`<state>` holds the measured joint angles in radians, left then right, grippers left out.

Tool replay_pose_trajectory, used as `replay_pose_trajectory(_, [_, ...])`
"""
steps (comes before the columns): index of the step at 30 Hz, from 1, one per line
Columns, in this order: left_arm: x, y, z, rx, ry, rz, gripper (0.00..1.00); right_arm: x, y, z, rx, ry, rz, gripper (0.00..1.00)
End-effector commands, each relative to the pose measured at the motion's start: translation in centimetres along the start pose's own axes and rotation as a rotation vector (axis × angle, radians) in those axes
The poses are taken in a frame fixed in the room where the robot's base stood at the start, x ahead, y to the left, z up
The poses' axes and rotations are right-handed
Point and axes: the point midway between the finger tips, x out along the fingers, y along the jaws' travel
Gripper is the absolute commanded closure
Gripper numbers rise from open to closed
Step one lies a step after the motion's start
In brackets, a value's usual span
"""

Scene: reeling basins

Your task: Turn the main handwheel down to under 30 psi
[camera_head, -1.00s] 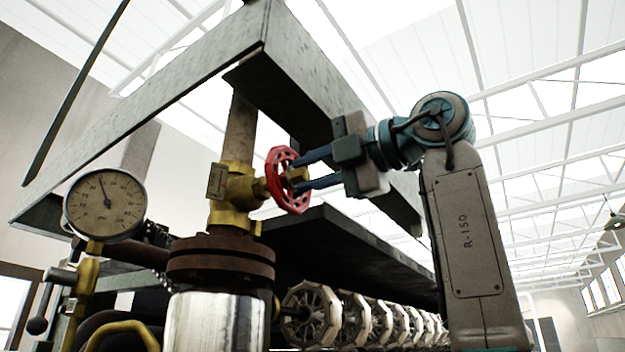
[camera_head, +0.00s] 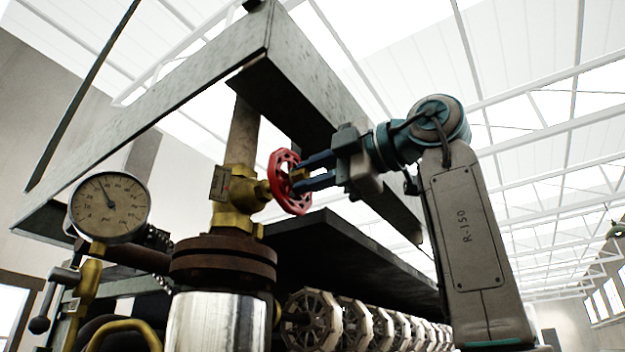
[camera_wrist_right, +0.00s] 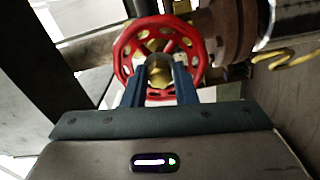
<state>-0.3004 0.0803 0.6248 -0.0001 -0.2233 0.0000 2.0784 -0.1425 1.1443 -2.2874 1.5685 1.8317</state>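The main handwheel (camera_head: 275,181) is a red wheel on a brass valve (camera_head: 238,195), left of centre in the head view. It faces right, toward my right gripper (camera_head: 300,174). The two blue fingers reach the wheel's middle, one on each side of its brass hub. In the wrist view, the right gripper (camera_wrist_right: 160,80) has the hub (camera_wrist_right: 159,68) closely between its fingers, with the red rim (camera_wrist_right: 123,52) around them; it appears shut on the wheel. The pressure gauge (camera_head: 109,206) has its needle up and slightly left, near 40; the exact value is hard to read. My left gripper is out of view.
A grey metal beam frame (camera_head: 320,85) runs just above the valve and my right wrist. A dark shelf (camera_head: 345,255) and a row of pale reels (camera_head: 350,325) lie below. A rusty flange (camera_head: 222,260) tops a shiny cylinder (camera_head: 215,325). A lever with a ball knob (camera_head: 39,325) stands at left.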

Motion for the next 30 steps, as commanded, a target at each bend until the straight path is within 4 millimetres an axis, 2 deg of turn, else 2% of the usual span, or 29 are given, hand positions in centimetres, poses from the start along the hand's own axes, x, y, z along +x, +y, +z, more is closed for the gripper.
replay_pose_trajectory(1, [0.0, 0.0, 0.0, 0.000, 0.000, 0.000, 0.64, 0.0, 0.0, 0.0, 0.000, 0.000, 0.000, 0.86])
replay_pose_trajectory(3, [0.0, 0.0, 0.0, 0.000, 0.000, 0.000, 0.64, 0.0, 0.0, 0.0, 0.000, 0.000, 0.000, 0.99])
replay_pose_trajectory(8, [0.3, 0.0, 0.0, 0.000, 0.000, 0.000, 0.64, 0.0, -0.1, 0.0, 0.030, 0.000, 0.000, 0.99])
replay_pose_trajectory(21, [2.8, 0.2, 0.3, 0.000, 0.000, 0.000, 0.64, 0.0, -0.2, 0.1, 0.574, 0.000, -0.001, 0.99])
replay_pose_trajectory(29, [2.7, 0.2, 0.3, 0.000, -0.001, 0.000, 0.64, 0.0, -0.1, 0.1, 0.619, -0.001, -0.002, 0.99])
replay_pose_trajectory(30, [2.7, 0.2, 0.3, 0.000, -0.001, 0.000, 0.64, 0.0, -0.1, 0.1, 0.619, -0.001, -0.003, 0.74])
